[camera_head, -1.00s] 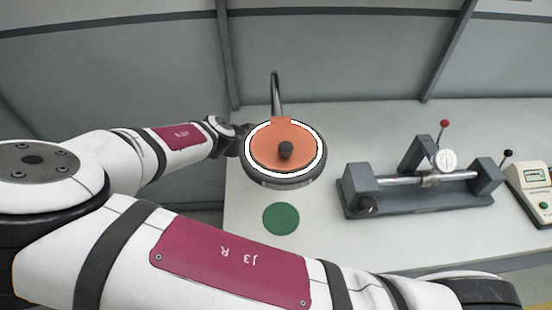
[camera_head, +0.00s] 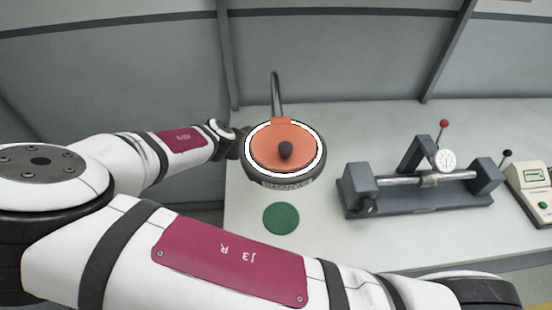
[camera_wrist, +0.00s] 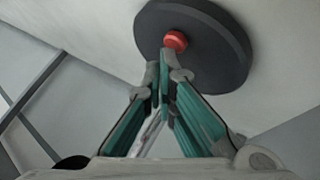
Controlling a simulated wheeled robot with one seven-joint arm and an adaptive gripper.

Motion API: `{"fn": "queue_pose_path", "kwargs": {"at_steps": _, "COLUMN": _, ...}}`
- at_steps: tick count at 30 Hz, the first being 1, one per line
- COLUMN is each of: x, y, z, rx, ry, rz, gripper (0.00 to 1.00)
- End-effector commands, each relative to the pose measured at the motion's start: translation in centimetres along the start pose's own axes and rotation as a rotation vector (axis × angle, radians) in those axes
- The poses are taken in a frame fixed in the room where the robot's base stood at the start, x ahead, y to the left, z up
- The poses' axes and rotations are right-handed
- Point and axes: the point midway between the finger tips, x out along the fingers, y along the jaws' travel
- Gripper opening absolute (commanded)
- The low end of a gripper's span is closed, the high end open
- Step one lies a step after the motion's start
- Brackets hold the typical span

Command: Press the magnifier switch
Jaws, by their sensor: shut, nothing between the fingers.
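The magnifier (camera_head: 320,160) stands at the back left of the bench, with a white lit ring around an orange cover that has a black knob. In the wrist view a dark round disc (camera_wrist: 222,65), apparently the magnifier's base, carries a red button (camera_wrist: 175,40), which looks like the switch. My gripper (camera_wrist: 164,78) is shut and empty, its fingertips close to the button. Whether they touch it cannot be told. In the head view the gripper is hidden; my wrist reaches the left side of the magnifier head.
A green disc (camera_head: 281,218) lies on the bench (camera_head: 320,245) in front of the magnifier. A grey fixture with a dial gauge (camera_head: 420,185) stands to the right, and a cream device (camera_head: 530,190) at the right edge. A wall stands behind the bench.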

Motion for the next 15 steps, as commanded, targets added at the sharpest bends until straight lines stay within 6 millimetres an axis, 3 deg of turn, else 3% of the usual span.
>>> {"fn": "queue_pose_path", "kwargs": {"at_steps": 15, "x": 0.42, "y": -0.30, "z": 0.29, "rx": 0.000, "ry": 0.000, "rz": 0.000, "gripper": 0.00}}
